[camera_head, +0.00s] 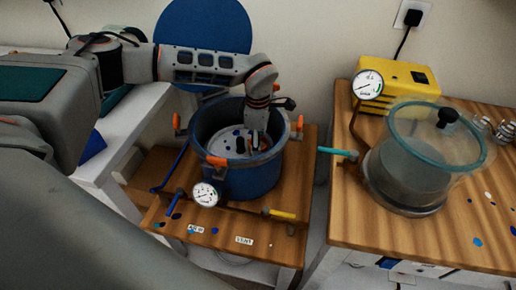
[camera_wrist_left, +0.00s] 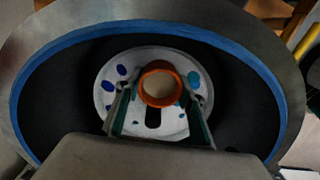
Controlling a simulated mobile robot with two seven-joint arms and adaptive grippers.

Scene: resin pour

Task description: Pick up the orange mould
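The orange mould (camera_wrist_left: 160,84) is a round open ring on a pale, blue-spotted plate (camera_wrist_left: 108,92) at the bottom of the blue pot (camera_head: 248,180). My left gripper (camera_wrist_left: 159,92) reaches down into the pot, with one finger on each side of the mould. The fingers are open, and a small gap shows between each finger and the mould. In the head view the left gripper (camera_head: 254,146) is partly hidden inside the pot, and the mould is hard to make out there. My right gripper is not in view.
The pot's rim (camera_wrist_left: 160,24) surrounds the left gripper closely. Orange clamps (camera_head: 216,161) stick out around the rim. A pressure gauge (camera_head: 206,194) and pipe stand in front. A clear-walled chamber (camera_head: 410,165) and yellow pump (camera_head: 415,78) stand on the right table. A blue disc (camera_head: 203,30) stands behind.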

